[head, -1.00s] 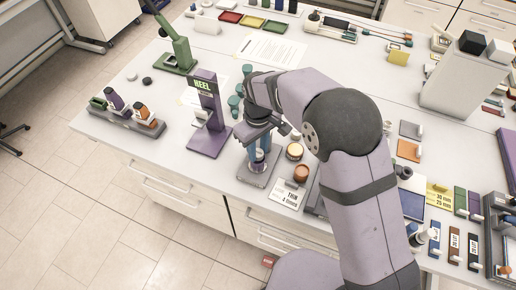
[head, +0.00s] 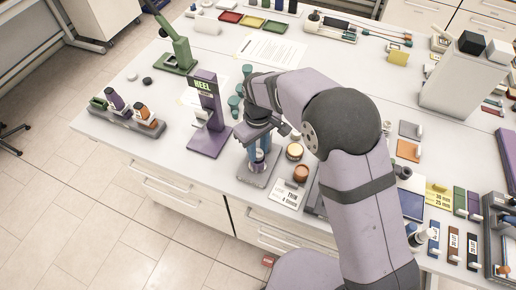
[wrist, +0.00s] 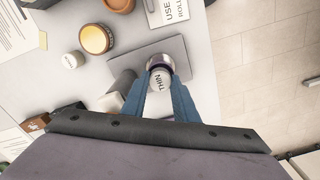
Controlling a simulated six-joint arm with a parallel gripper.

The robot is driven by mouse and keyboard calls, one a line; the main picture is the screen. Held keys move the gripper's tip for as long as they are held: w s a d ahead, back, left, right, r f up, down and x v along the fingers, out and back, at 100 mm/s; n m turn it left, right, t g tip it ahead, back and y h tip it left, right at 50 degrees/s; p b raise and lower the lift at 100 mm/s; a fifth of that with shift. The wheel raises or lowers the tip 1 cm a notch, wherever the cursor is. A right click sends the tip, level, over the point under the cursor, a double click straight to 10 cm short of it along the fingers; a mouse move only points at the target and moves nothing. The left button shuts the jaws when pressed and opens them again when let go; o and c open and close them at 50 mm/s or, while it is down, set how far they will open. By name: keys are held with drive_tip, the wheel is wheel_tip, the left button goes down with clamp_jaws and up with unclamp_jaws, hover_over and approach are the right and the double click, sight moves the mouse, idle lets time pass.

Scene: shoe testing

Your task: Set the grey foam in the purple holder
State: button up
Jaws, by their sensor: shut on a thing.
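My gripper (wrist: 159,92) points down with its blue fingers shut on a white-capped cylinder (wrist: 160,78) marked THIN, with a purple and metal ring around it. The cylinder stands over a grey plate (wrist: 185,50); I cannot tell whether they touch. In the head view my gripper (head: 259,149) is above that plate at the table's front edge. A purple stand (head: 207,110) marked HEEL is just left of it, and may be the holder. A grey square (head: 411,129) lies apart at the right, possibly the grey foam.
Table is free between the rack and the purple stand.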

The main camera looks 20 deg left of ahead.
drive_tip(key=shift+f+b, duration=0.3)
drive_tip(key=shift+f, duration=0.25)
drive_tip(key=shift+r, duration=0.15)
drive_tip(key=shift+r+p, duration=0.35)
drive_tip(key=shift+p, duration=0.1)
idle(0.5)
